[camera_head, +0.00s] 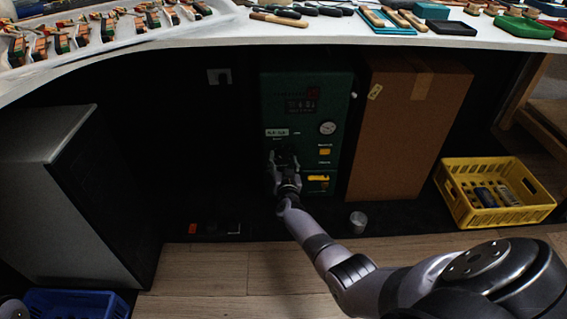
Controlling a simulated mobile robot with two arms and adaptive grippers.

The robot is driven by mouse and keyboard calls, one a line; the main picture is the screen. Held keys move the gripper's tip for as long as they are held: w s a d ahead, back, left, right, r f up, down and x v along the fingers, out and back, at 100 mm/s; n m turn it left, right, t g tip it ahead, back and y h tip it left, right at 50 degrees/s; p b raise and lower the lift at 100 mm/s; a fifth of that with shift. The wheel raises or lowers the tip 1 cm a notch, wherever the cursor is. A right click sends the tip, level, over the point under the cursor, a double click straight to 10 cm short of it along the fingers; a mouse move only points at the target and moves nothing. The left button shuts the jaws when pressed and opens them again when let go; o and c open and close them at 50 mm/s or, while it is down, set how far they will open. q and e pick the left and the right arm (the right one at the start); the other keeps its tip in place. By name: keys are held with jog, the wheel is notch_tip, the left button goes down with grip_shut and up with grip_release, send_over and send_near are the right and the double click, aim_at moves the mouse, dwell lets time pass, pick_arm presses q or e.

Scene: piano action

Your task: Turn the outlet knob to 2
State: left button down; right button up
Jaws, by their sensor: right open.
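A dark green machine (334,100) stands upright under the workbench, with a digital display (301,105), a round gauge (328,128) and yellow parts on its front. My right gripper (284,160) is open in front of the left side of this panel, below a pale label (277,132). Its fingers point up at a dark area of the panel. The outlet knob is not clearly visible; the gripper covers the part of the panel behind it. I cannot read a knob setting or tell whether the fingers touch anything.
A tall cardboard box (405,130) stands right of the machine. A yellow crate (457,208) with bottles is at the right. A grey cabinet (40,190) and blue crate (75,303) are at the left. The workbench (240,27) overhangs the machine. A small metal cylinder (357,221) stands below.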

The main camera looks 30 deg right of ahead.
jog(key=shift+s+a, duration=0.1)
jog(key=v, duration=1.1)
jog(key=shift+s+a, duration=0.15)
jog(key=shift+s, duration=0.2)
jog(key=shift+r, duration=0.1)
